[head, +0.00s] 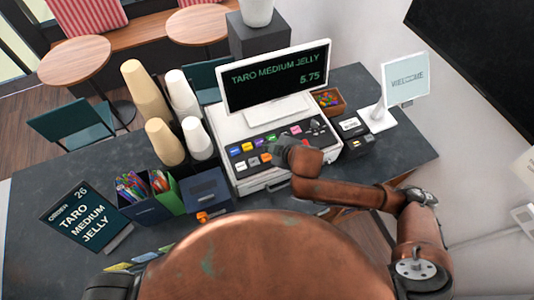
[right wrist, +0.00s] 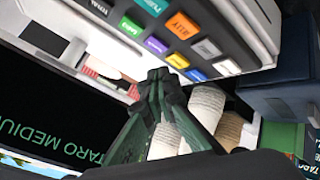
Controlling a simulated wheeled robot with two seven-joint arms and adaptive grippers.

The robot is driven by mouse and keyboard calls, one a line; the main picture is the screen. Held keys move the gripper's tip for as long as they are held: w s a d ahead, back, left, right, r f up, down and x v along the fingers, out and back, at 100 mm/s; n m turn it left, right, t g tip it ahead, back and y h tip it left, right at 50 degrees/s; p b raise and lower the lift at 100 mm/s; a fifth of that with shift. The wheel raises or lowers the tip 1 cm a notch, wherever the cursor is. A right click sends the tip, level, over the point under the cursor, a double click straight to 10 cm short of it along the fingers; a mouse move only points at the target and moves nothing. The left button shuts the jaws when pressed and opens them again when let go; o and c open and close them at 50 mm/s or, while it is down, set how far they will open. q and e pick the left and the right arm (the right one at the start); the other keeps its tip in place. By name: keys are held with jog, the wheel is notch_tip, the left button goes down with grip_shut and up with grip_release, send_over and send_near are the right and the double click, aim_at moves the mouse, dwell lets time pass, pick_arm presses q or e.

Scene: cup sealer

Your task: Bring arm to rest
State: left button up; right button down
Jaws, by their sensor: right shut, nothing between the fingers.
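My right arm (head: 345,192) reaches across the counter from the right in the head view. Its gripper (head: 287,150) is over the coloured keys of the white cash register (head: 222,122) and hides some of them. In the right wrist view the right gripper's fingertips (right wrist: 158,78) are together and empty, close to the register's keys (right wrist: 182,25). I cannot tell whether they touch a key. The register's display (head: 275,75) reads "TARO MEDIUM JELLY 5.75". My left gripper is not in view.
Stacks of beige cups (head: 145,90) and white cups (head: 183,95) stand left of the register. An order sign (head: 80,218), a straw box (head: 148,205) and a dark blue box (head: 208,190) line the front left. A card reader (head: 354,130) and welcome sign (head: 405,80) stand right.

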dwell(0.3)
jog(key=shift+s+d+f, duration=0.1)
jog(key=shift+s+f, duration=0.1)
jog(key=shift+s, duration=0.05)
jog(key=s+d+f+m+h, duration=0.1)
jog(key=s+d+f+m, duration=0.35)
jog(key=d, duration=0.55)
jog(key=s+d+f+m+h, duration=0.2)
jog(key=s+d+f+m, duration=0.3)
jog(key=d, duration=0.4)
jog(key=s+d+f+m+g+h, duration=0.25)
jog(key=s+d+f, duration=0.25)
jog(key=s+d, duration=0.3)
jog(key=s+d+f+m+g+h, duration=0.15)
jog(key=s+d+f+m, duration=0.25)
jog(key=s+d, duration=0.4)
notch_tip(320, 180, down, 40)
jog(key=s+a+n+g+y+b, duration=0.1)
jog(key=s+a+b, duration=0.1)
jog(key=b, duration=0.8)
jog(key=s+f+b, duration=0.4)
jog(key=s+f, duration=0.5)
jog(key=f, duration=0.3)
jog(key=s+f+g+b, duration=0.1)
jog(key=s+f+b, duration=0.3)
jog(key=s+f, duration=0.6)
notch_tip(320, 180, down, 3)
jog(key=shift+s+d+r+n+g+y, duration=0.2)
jog(key=shift+s+d+n+g+y, duration=0.05)
jog(key=shift+d+n+g+y, duration=0.05)
